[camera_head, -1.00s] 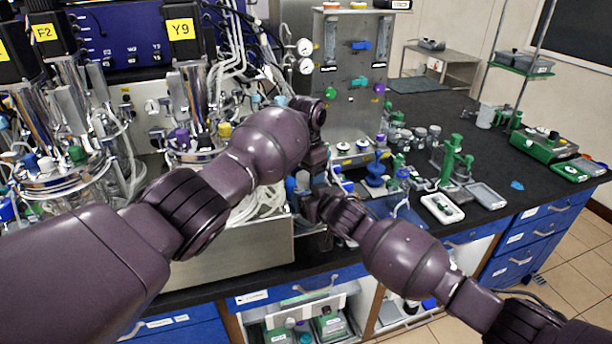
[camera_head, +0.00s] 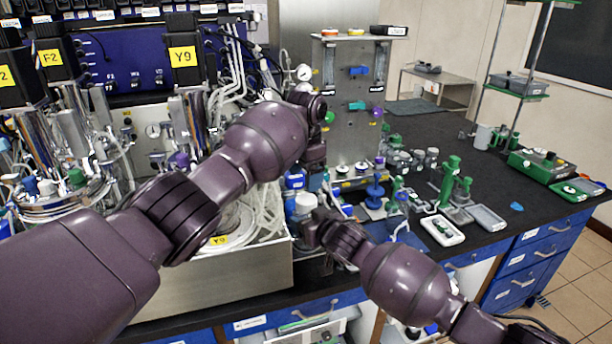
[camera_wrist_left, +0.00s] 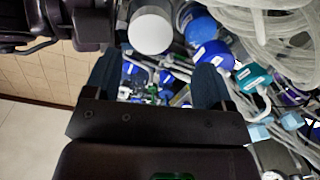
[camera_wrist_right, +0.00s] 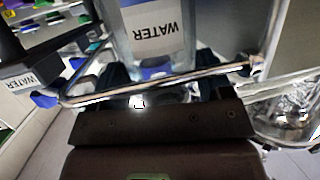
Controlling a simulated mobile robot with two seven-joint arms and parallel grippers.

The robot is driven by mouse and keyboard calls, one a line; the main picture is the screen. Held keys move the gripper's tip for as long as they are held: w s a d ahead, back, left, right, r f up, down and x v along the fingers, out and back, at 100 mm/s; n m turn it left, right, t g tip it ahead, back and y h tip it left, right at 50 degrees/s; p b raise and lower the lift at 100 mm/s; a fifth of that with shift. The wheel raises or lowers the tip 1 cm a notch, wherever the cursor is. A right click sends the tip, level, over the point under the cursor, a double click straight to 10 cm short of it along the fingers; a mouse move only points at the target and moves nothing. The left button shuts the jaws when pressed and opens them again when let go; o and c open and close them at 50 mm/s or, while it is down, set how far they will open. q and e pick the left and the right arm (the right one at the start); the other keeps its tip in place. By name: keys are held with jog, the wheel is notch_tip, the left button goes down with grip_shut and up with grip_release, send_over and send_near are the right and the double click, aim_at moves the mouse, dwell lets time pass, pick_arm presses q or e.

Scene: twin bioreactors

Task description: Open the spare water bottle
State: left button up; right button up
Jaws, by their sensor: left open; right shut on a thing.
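The water bottle has a white cap (camera_head: 305,203) and stands at the front of the bench, its body mostly hidden by my right gripper (camera_head: 312,228).
A metal rail (camera_wrist_right: 160,85) crosses in front of the bottle. Blue-capped bottles (camera_wrist_left: 212,55) and clear tubing (camera_wrist_left: 265,25) crowd beside it. A steel tray (camera_head: 220,285) with tubing lies to the left. A valve panel (camera_head: 345,110) stands behind. The bench's right part is clearer.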

aim_at(306, 199)
pick_arm(q)
jog(key=m, duration=0.3)
jog(key=r+m, duration=0.1)
jog(key=m, duration=0.1)
jog(key=shift+m, duration=0.4)
jog(key=m, duration=0.9)
jog(key=shift+s+d+m, duration=0.1)
jog(key=shift+s+m, duration=0.05)
jog(key=shift+m, duration=0.25)
jog(key=m, duration=0.5)
jog(key=shift+s+d, duration=0.1)
jog(key=shift+f, duration=4)
